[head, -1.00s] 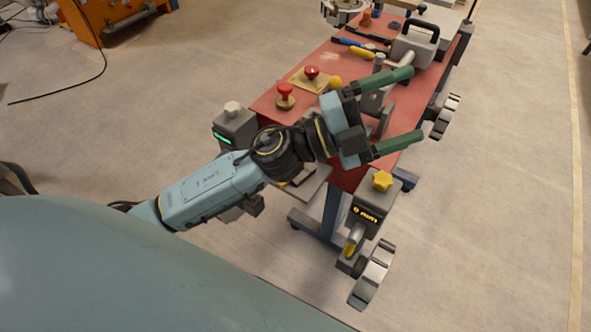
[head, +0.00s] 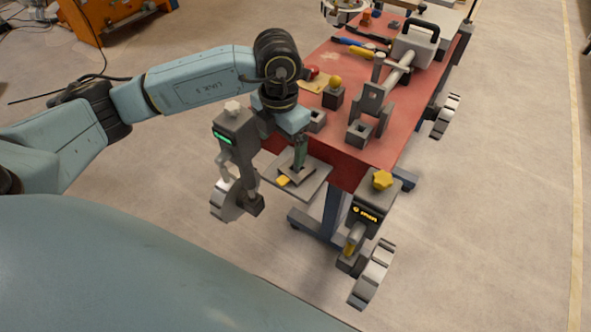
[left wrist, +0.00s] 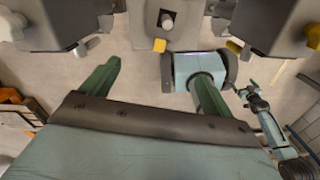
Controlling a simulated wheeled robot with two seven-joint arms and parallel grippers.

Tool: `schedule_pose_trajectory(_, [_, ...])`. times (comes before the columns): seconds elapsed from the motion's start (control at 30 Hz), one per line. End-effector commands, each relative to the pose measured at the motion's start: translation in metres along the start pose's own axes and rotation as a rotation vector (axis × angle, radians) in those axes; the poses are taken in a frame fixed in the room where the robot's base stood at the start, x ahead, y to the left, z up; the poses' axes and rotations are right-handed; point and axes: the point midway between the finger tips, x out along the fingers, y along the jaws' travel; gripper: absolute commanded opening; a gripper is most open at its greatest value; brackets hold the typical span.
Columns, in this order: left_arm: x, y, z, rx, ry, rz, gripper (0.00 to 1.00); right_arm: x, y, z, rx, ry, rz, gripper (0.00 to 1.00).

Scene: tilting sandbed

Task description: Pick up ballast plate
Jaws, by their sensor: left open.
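A dark flat plate (head: 305,168), which may be the ballast plate, lies on a light grey shelf (head: 313,188) at the near end of the red table. A yellow tab (head: 283,181) sits at its near left edge. My left gripper (head: 300,163) points down over the plate, its green fingers near or at it; contact cannot be told. In the left wrist view the same open gripper (left wrist: 152,80) shows its two fingers well apart with nothing clearly between them. A small pale-blue arm at the right of that view may be my right one; its jaws are too small to read.
The red table (head: 345,150) carries grey blocks, a fork-shaped bracket (head: 372,100), a yellow-knobbed block (head: 334,95) and a handled grey box (head: 416,42). Grey posts with wheels stand left (head: 236,135) and right (head: 367,215) of the shelf. The floor at right is free.

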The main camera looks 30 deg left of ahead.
Motion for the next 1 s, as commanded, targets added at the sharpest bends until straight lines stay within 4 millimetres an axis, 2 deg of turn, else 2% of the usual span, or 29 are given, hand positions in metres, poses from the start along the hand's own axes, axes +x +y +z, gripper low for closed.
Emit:
schedule_pose_trajectory(0.03, [0.013,-0.001,-0.001,0.000,0.006,-0.001,0.87,0.002,0.000,0.000,0.000,0.000,0.000,1.00])
schedule_pose_trajectory(0.1, [0.028,-0.001,-0.001,0.000,0.005,-0.004,0.87,0.003,0.000,0.000,-0.001,0.001,0.000,1.00])
schedule_pose_trajectory(0.3, [0.057,-0.002,0.000,0.002,0.002,-0.005,0.87,0.006,0.002,0.000,-0.003,0.001,0.003,1.00])
schedule_pose_trajectory(0.47, [0.066,-0.002,0.002,0.002,0.000,-0.006,0.87,0.007,0.006,0.001,-0.005,0.000,0.008,1.00])
schedule_pose_trajectory(0.8, [0.111,-0.001,0.012,0.003,0.002,-0.007,0.87,0.012,0.010,0.002,-0.008,-0.001,0.013,1.00])
schedule_pose_trajectory(1.0, [0.116,-0.001,0.013,0.003,-0.001,-0.006,0.87,0.012,0.014,0.002,-0.010,-0.003,0.018,1.00])
